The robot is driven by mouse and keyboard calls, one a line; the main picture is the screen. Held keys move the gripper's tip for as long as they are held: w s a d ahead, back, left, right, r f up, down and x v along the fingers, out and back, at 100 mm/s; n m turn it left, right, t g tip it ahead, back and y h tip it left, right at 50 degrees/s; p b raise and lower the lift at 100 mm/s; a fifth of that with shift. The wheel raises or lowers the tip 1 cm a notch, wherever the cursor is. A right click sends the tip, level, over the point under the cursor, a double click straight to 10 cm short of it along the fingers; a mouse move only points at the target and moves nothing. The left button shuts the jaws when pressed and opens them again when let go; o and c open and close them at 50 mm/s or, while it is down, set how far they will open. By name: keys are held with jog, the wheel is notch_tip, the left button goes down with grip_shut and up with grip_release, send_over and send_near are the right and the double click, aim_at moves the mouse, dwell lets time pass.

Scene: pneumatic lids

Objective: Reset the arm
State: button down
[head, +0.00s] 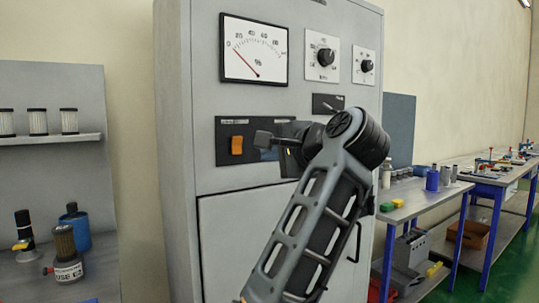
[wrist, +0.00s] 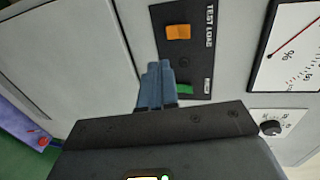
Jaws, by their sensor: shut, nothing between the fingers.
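My gripper (wrist: 159,68) shows in the wrist view with its two blue-grey fingers together and empty. Its tips are in front of the lower edge of a black panel (wrist: 197,60) marked TEST LOAD. Whether they touch the panel cannot be told. The panel has an orange switch (wrist: 178,32), and a green button (wrist: 185,89) shows just beside the fingers. In the head view my arm (head: 320,215) rises from below in front of the grey cabinet (head: 215,185).
The cabinet has a dial gauge (head: 254,50) and two knobs (head: 326,57) (head: 367,66) above the panel, and a door (head: 222,235) below. A grey shelf (head: 50,139) with filters stands left. Workbenches (head: 410,200) with bottles and tools stand right.

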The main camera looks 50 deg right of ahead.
dwell(0.4)
jog(key=s+a+f+n, duration=0.3)
jog(key=s+f+n, duration=0.15)
jog(key=f, duration=0.45)
jog(key=s+a+f+n, duration=0.3)
jog(key=f+n, duration=0.3)
jog(key=f, duration=0.3)
jog(key=s+a+f+n, duration=0.3)
jog(key=s+f+n, duration=0.15)
jog(key=f, duration=0.45)
jog(key=s+a+f+n+y, duration=0.2)
jog(key=s+a, duration=0.5)
jog(key=s, duration=0.6)
jog(key=s+a+f+n+y, duration=0.2)
jog(key=s+a+f+n, duration=0.2)
jog(key=s, duration=0.9)
jog(key=a, duration=0.3)
jog(key=shift+f, duration=0.3)
